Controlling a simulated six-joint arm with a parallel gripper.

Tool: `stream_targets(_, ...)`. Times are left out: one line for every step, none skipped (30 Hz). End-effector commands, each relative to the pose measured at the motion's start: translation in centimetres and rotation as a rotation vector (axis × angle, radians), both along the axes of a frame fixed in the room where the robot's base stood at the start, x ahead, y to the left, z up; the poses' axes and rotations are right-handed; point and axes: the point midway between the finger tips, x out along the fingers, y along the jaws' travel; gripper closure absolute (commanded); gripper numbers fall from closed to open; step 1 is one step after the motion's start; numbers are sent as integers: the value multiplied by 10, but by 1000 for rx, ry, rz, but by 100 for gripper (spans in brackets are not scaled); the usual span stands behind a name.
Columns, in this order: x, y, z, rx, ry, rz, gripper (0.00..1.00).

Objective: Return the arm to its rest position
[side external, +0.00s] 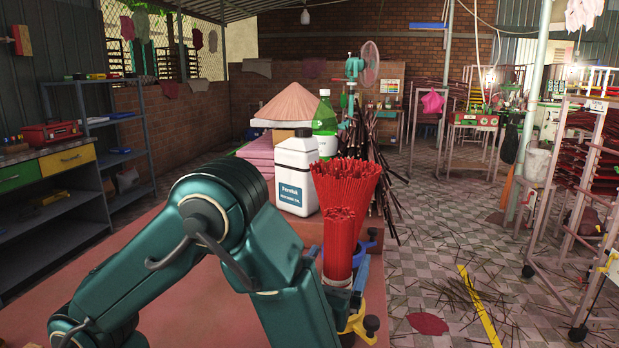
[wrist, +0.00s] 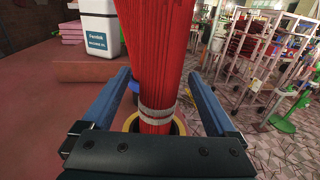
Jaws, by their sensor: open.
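A red bundle of incense sticks (side external: 338,240) stands upright with a taller, flared red bundle (side external: 347,178) right behind it in the side view. In the wrist view red sticks (wrist: 156,50), tied with a pale band, fill the middle. Their foot is inside a yellow ring (wrist: 179,126); a yellow holder with dark knobs (side external: 359,321) also shows in the side view. My gripper (wrist: 158,73) is open, with one blue finger on each side of the tied sticks and visible gaps between. In the side view my gripper (side external: 337,264) is partly hidden by my arm.
A white labelled jug (side external: 296,178) and a green bottle (side external: 324,128) stand behind the bundles, beside pink stacks (side external: 257,152). A blue part with dark knobs (side external: 369,243) is close behind the gripper. The red tabletop (side external: 185,290) is bare at left.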

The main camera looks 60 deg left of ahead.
Motion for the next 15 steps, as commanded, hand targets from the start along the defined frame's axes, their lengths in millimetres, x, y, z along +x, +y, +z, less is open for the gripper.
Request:
stream_targets(-4,-4,0,0,0,-4,7)
stream_targets(-6,-5,0,0,0,-3,7)
stream_targets(-8,-6,0,1,1,-2,7)
stream_targets(-9,-7,0,1,1,-2,7)
stream_targets(-10,-7,0,1,1,-2,7)
stream_targets(-11,-7,0,1,1,-1,7)
stream_targets(-11,-7,0,1,0,0,7)
stream_targets(-11,-7,0,1,0,0,7)
stream_targets(-11,-7,0,1,0,1,7)
stream_targets(-11,-7,0,1,0,1,7)
stream_targets(-11,-7,0,1,0,1,7)
stream_targets(-11,-7,0,1,0,1,7)
stream_targets(-11,-7,0,1,-1,1,7)
stream_targets(-11,-7,0,1,-1,1,7)
stream_targets(-11,-7,0,1,1,1,7)
